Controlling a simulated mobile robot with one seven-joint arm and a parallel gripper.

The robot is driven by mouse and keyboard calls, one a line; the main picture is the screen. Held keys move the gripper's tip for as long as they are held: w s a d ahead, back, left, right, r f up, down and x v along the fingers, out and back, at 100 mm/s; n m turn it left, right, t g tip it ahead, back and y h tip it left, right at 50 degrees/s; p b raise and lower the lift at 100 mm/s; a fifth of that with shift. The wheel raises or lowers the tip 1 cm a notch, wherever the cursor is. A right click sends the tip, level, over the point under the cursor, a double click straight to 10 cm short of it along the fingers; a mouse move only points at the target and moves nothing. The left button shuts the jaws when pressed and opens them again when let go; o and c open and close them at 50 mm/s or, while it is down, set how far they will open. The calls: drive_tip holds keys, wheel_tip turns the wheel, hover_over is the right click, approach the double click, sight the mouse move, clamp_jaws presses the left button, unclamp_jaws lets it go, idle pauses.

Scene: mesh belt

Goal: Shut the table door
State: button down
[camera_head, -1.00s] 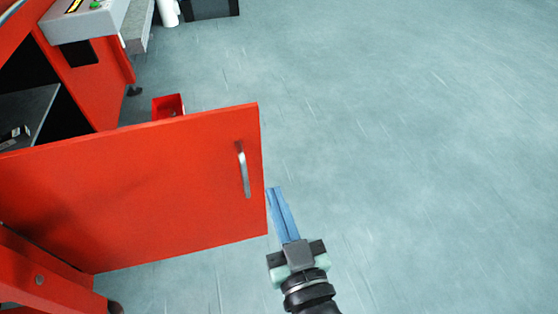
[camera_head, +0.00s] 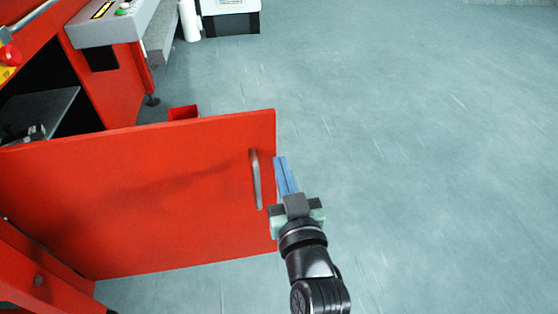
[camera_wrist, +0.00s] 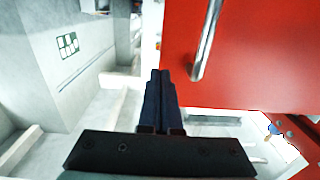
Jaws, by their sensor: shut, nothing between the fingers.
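The red table door (camera_head: 140,200) stands wide open in the head view, with a silver bar handle (camera_head: 255,180) near its free edge. The door (camera_wrist: 260,60) and its handle (camera_wrist: 207,42) also fill the upper right of the wrist view. My gripper (camera_head: 281,160) is shut and empty, its blue fingers held together just right of the door's free edge. In the wrist view the closed fingers (camera_wrist: 159,76) point past the door's edge, left of the handle. I cannot tell whether they touch the door.
The red table frame (camera_head: 100,90) with its dark open compartment and a grey shelf (camera_head: 40,115) is at the left. A small red box (camera_head: 183,113) lies behind the door. A black and white case (camera_head: 230,18) stands at the back. The floor to the right is clear.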

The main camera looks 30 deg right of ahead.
drive_tip(key=shift+b+x, duration=0.4)
drive_tip(key=shift+x, duration=1.05)
